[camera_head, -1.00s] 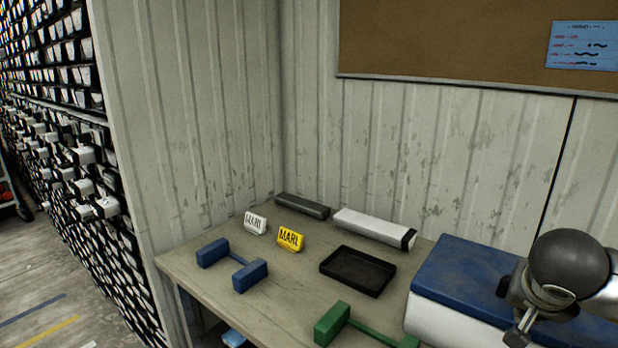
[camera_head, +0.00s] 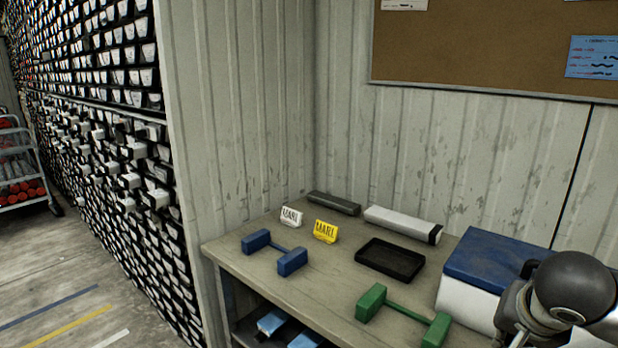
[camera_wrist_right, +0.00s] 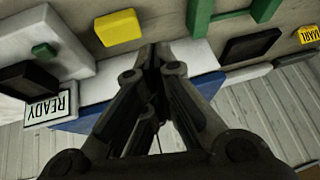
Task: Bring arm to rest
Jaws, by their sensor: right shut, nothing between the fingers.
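My right arm comes in at the lower right of the head view, with its dark round joint in front of the blue-lidded white box (camera_head: 492,262). My right gripper shows in the wrist view (camera_wrist_right: 154,60), with its fingers closed together and nothing between them. It is over the table area, but its height above the surface is hard to judge. In the head view the gripper's tips are at or beyond the lower edge. My left gripper is in neither view.
The table (camera_head: 325,280) holds a blue cradle (camera_head: 291,262), a green cradle (camera_head: 370,302), a black tray (camera_head: 390,260), a white bar (camera_head: 400,223), a dark bar (camera_head: 333,203), and white (camera_head: 291,216) and yellow (camera_head: 325,231) signs. A READY sign (camera_wrist_right: 50,105) shows in the wrist view. Drawer shelves (camera_head: 110,130) stand left.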

